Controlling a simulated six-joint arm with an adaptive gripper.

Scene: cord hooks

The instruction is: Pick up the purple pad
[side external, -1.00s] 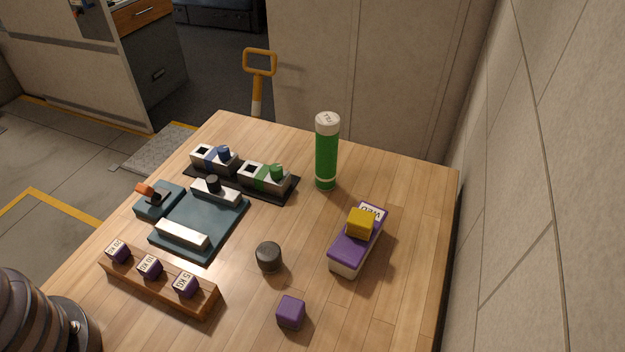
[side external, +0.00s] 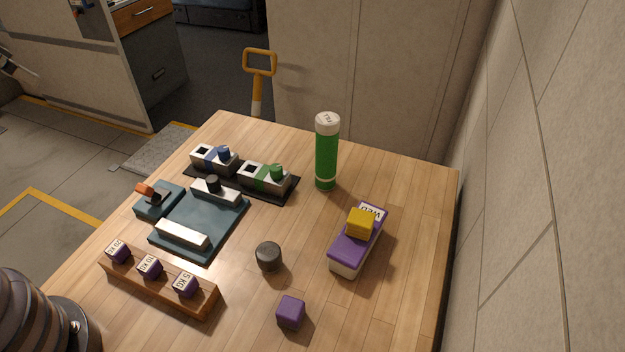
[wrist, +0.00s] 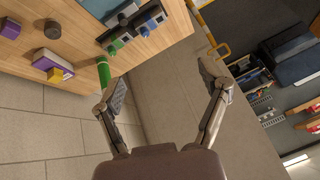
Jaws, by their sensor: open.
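A small purple block (side external: 291,312) sits alone near the front of the wooden table. A white box with a purple top (side external: 345,250) and a "WED" label lies to its upper right, with a yellow block (side external: 361,223) on it. I cannot tell which purple piece is the pad. In the wrist view, the purple block (wrist: 11,29) is at the upper left edge and the purple-topped box (wrist: 50,62) is left of my gripper. My gripper (wrist: 164,84) is open and empty, its fingers wide apart, away from both purple things.
A green cylinder (side external: 326,155) with a white cap stands at the back. A dark knob-like cylinder (side external: 268,257) is mid-table. A wooden rack (side external: 200,303) holds weight-labelled purple cubes. A blue-grey tray (side external: 213,222) lies left. A wall (side external: 540,180) rises at the right.

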